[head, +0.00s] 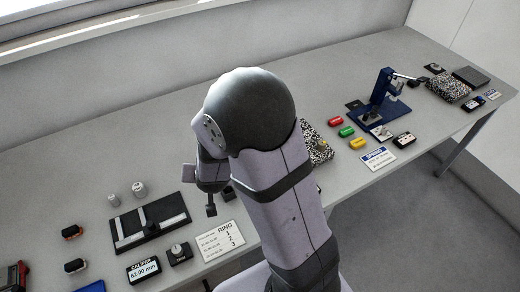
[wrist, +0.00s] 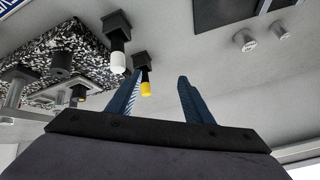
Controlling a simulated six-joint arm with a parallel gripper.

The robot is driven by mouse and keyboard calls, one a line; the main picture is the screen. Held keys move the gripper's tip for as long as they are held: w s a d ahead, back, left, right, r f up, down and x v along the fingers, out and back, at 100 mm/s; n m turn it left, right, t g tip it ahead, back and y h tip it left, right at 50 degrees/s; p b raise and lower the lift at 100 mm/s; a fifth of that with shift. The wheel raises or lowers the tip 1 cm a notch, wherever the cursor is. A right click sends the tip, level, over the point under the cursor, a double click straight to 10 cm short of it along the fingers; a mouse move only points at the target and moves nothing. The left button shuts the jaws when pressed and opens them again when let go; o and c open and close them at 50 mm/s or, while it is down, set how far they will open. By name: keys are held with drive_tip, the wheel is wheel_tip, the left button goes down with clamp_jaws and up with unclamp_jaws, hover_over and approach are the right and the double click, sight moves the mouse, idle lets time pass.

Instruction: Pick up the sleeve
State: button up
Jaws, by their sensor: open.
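My gripper (wrist: 159,76) is open, its two blue fingers apart with nothing between them. In the wrist view a yellow-tipped pin on a black block (wrist: 145,86) is close beside the left finger, and a white-tipped pin on a black block (wrist: 117,58) is further left. Two short grey cylinders, one left (wrist: 244,40) and one right (wrist: 278,29), stand apart from the gripper at the upper right. In the head view they are at the left of the bench (head: 113,199) (head: 140,188). I cannot tell which part is the sleeve. My arm hides most of my gripper in the head view.
A speckled block (wrist: 78,45) with dark fittings lies left of the fingers. In the head view, a caliper fixture (head: 150,224), a display (head: 144,269) and a ring card (head: 218,241) are at the left. A blue press (head: 384,95) and coloured parts stand right of my arm.

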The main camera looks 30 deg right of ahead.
drive_tip(key=d+f+m+h+b, duration=0.1)
drive_tip(key=d+h, duration=0.2)
drive_tip(key=d, duration=0.2)
drive_tip(key=w+d+f+m+t+h+b, duration=0.1)
drive_tip(key=d+h+b, duration=0.1)
drive_tip(key=d, duration=0.4)
drive_tip(key=d+f+m+h+b, duration=0.1)
drive_tip(key=d+h+b, duration=0.1)
drive_tip(key=d, duration=0.4)
drive_tip(key=shift+w+t+h, duration=0.25)
drive_tip(key=shift+t+h, duration=0.15)
drive_tip(key=shift+h, duration=0.5)
drive_tip(key=shift+s+d+r, duration=0.1)
drive_tip(key=shift+d, duration=0.2)
drive_tip(key=shift+x, duration=1.1)
drive_tip(key=shift+p+x, duration=1.35)
drive_tip(key=shift+x, duration=1.2)
drive_tip(key=shift+a, duration=0.15)
